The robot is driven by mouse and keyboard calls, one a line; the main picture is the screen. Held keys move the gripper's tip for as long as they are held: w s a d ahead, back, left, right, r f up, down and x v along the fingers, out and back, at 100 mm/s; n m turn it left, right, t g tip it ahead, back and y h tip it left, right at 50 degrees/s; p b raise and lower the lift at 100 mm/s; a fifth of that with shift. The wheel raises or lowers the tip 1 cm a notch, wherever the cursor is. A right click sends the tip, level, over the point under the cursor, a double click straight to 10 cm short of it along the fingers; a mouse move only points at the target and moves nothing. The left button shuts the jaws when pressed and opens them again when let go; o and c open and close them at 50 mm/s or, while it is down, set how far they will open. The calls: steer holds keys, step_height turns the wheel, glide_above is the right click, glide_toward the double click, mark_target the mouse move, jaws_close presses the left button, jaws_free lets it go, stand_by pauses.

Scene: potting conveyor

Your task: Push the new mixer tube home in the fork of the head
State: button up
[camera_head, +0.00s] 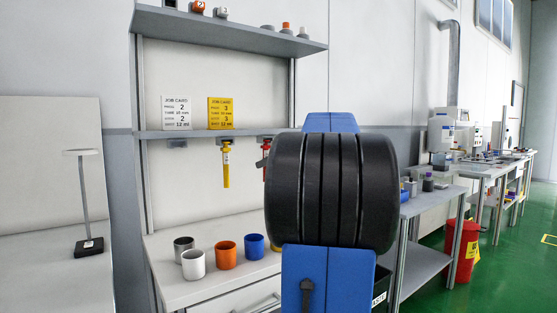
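A yellow tube-like piece (226,165) hangs upright below the middle shelf of the bench. A red piece (265,172) hangs to its right, mostly covered by my arm. I cannot tell whether either one is the mixer tube, and I cannot make out the head with its fork. My gripper is not in view. My blue and black arm fills the middle of the picture and hides what is behind it.
Several cups stand on the bench top, including a white cup (193,264), an orange cup (226,255) and a blue cup (254,244). Two job cards, one white (181,112) and one yellow (221,113), stand on the shelf. A red bin (464,250) is at right; green floor lies beyond.

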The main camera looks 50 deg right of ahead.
steer(key=shift+x, duration=2.85)
steer(key=shift+c, duration=0.7)
jaws_close()
